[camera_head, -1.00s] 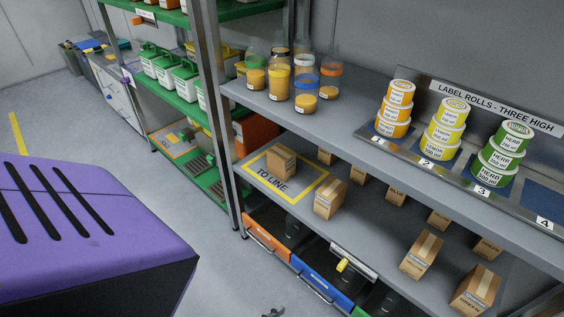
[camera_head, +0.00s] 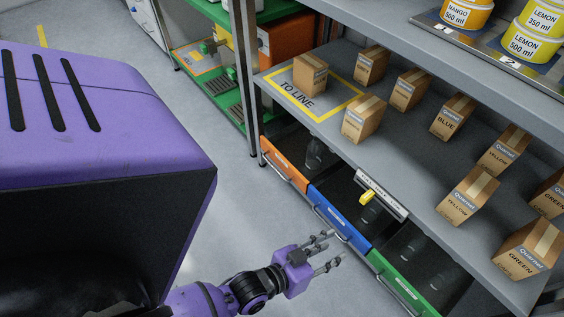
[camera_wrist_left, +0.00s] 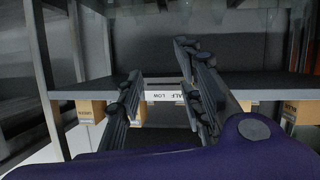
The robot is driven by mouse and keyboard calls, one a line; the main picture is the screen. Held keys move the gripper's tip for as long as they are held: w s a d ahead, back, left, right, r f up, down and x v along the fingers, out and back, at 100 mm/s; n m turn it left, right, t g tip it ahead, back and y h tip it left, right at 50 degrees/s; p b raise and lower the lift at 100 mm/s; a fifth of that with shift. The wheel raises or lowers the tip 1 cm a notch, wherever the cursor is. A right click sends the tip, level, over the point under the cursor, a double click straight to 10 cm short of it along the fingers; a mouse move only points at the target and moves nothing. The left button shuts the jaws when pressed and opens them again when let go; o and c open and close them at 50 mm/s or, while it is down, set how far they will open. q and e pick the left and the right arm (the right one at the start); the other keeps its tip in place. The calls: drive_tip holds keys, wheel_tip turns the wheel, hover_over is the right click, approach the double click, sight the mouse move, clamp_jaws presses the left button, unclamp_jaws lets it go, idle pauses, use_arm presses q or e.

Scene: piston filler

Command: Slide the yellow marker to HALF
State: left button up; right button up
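The yellow marker (camera_head: 367,197) sits on the white label strip (camera_head: 382,194) along the front edge of the shelf, near its left end. The strip's print is too small to read in the head view. In the left wrist view the strip (camera_wrist_left: 163,96) shows between my fingers, upside down, with LOW and part of HALF readable. The marker is not clear there. My left gripper (camera_head: 333,248) is open and empty, in front of the drawers, below and to the left of the marker, not touching it. My right gripper is not in view.
Below the shelf are an orange drawer (camera_head: 283,163), a blue drawer (camera_head: 339,216) and a green drawer (camera_head: 399,282) with handles facing me. Several cardboard boxes stand on the shelf beside the TO LINE area (camera_head: 297,94). Open floor lies left of the drawers.

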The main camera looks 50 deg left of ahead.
sight(362, 203)
use_arm(q)
drive_tip(key=w+f+m+t+h+b, duration=0.1)
drive_tip(key=w+f+t+b, duration=0.35)
drive_tip(key=w+b, duration=0.45)
drive_tip(key=w+f+m+t+b, duration=0.1)
drive_tip(key=w+f+t+b, duration=0.5)
drive_tip(key=b, duration=0.5)
drive_tip(key=s+a+r+n+t+y, duration=0.2)
drive_tip(key=s+a+r+t, duration=0.15)
drive_tip(key=r, duration=0.45)
drive_tip(key=shift+m+g, duration=0.3)
drive_tip(key=shift+g, duration=0.1)
drive_tip(key=x, duration=0.7)
drive_tip(key=shift+w+r+b, duration=0.25)
drive_tip(key=shift+w+b, duration=0.05)
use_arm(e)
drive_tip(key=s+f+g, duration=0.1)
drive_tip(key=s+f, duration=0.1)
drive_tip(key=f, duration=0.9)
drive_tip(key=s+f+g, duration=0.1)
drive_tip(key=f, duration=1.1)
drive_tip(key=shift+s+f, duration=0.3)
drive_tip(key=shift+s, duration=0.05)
use_arm(q)
drive_tip(key=shift+c, duration=0.3)
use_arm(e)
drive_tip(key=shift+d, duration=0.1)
use_arm(q)
clamp_jaws()
